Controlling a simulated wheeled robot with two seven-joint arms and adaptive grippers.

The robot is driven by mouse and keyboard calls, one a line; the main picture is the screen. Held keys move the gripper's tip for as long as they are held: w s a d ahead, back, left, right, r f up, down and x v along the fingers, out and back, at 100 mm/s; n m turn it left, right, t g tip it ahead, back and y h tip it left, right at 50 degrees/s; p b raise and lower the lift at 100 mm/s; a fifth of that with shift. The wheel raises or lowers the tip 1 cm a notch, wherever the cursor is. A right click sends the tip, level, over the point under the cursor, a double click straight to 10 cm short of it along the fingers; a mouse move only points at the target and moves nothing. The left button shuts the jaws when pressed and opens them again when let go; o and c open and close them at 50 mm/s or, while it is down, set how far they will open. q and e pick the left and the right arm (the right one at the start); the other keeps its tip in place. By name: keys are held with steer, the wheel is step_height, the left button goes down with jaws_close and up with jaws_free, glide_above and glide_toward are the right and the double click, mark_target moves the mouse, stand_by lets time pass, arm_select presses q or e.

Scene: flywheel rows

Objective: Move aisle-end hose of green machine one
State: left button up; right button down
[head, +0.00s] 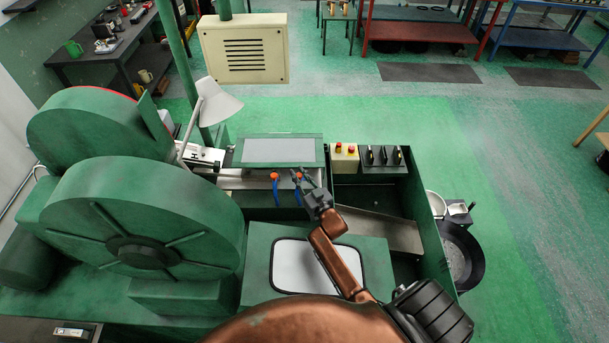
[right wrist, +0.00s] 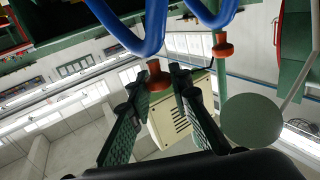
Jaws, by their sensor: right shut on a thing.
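The green machine (head: 150,225) with its large flywheels stands at left and centre. Two blue hoses with orange ends rise side by side in front of its grey panel: a left hose (head: 276,192) and a right hose (head: 298,197). My right gripper (head: 301,176) is at the right hose, partly covering it. In the right wrist view, the fingers are on either side of an orange end (right wrist: 158,78) below one blue hose (right wrist: 150,30). The other hose (right wrist: 214,12), with its orange end (right wrist: 222,48), is apart at the right. My left gripper is not in view.
A white lamp (head: 216,102) leans over the machine left of the hoses. A control box with red and yellow buttons (head: 344,158) and a black switch block (head: 380,157) stand to the right. A cream vented box (head: 245,48) is behind. Green floor (head: 500,180) lies open at right.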

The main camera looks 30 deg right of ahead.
steer(key=shift+f+m+h+b, duration=0.2)
steer(key=shift+m+h, duration=0.2)
steer(key=shift+h, duration=0.2)
steer(key=shift+f+m+h+b, duration=0.15)
steer(key=shift+m+h, duration=0.25)
steer(key=shift+h, duration=0.2)
steer(key=shift+s+g, duration=0.1)
steer(key=shift+g, duration=0.2)
steer(key=c, duration=2)
jaws_free()
steer(key=shift+r, duration=0.1)
steer(key=shift+c, duration=0.2)
steer(key=shift+o, duration=1.4)
steer(key=shift+r, duration=0.2)
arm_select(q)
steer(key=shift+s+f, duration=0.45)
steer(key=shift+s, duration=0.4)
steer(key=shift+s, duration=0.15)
arm_select(e)
steer(key=s+a, duration=0.1)
steer(key=s, duration=0.6)
steer(key=shift+s+a, duration=0.2)
steer(key=shift+a, duration=0.05)
steer(key=shift+c, duration=0.4)
